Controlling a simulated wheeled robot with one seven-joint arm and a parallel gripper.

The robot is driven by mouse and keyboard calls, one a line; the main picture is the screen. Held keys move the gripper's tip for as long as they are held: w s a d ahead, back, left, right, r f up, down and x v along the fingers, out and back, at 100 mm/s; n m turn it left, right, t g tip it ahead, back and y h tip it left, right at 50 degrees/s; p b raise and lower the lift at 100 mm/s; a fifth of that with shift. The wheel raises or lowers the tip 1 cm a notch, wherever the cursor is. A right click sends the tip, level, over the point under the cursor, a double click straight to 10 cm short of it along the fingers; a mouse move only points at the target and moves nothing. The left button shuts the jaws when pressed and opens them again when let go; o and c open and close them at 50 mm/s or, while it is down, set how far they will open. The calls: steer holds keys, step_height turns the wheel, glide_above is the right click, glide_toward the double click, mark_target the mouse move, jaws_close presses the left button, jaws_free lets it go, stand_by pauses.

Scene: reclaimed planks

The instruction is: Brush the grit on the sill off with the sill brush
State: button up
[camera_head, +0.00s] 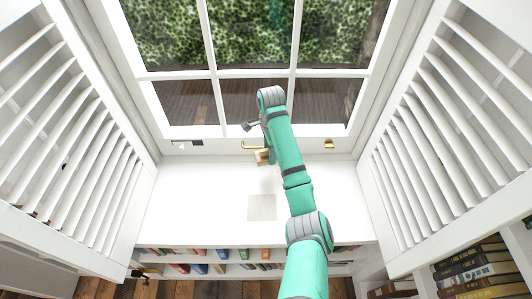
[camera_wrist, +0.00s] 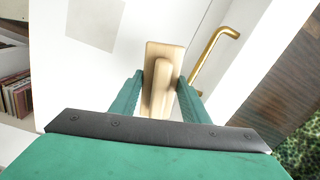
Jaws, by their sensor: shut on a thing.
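My gripper (camera_wrist: 158,92) is shut on the sill brush (camera_wrist: 164,62), a pale wooden block with a raised grip between the two green fingers. In the head view the brush (camera_head: 262,157) is near the window side of the white sill (camera_head: 190,200), partly hidden by my arm. Its bristles are hidden, and I cannot tell whether it touches the sill. A pale grey square patch (camera_head: 262,207) lies on the sill nearer the front edge; it also shows at the upper left of the wrist view (camera_wrist: 95,22). I cannot make out separate grains of grit.
A brass window handle (camera_wrist: 212,52) is close to the right of the brush. White louvred shutters stand at left (camera_head: 60,120) and right (camera_head: 440,130). Shelves with books (camera_head: 200,268) are below the sill's front edge. The sill's left side is clear.

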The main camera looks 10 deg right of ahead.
steer(key=shift+w+a+f, duration=0.1)
steer(key=shift+w+f, duration=0.05)
steer(key=shift+w, duration=0.05)
steer(key=shift+f, duration=0.1)
steer(key=shift+s+f, duration=0.2)
steer(key=shift+f, duration=0.3)
steer(key=shift+s+f, duration=0.15)
steer(key=shift+f, duration=0.3)
steer(key=shift+d+f, duration=0.1)
steer(key=shift+d, duration=0.15)
steer(key=shift+f, duration=1.8)
steer(key=shift+f, duration=0.35)
steer(key=shift+w+f, duration=0.2)
steer(key=shift+f, duration=0.05)
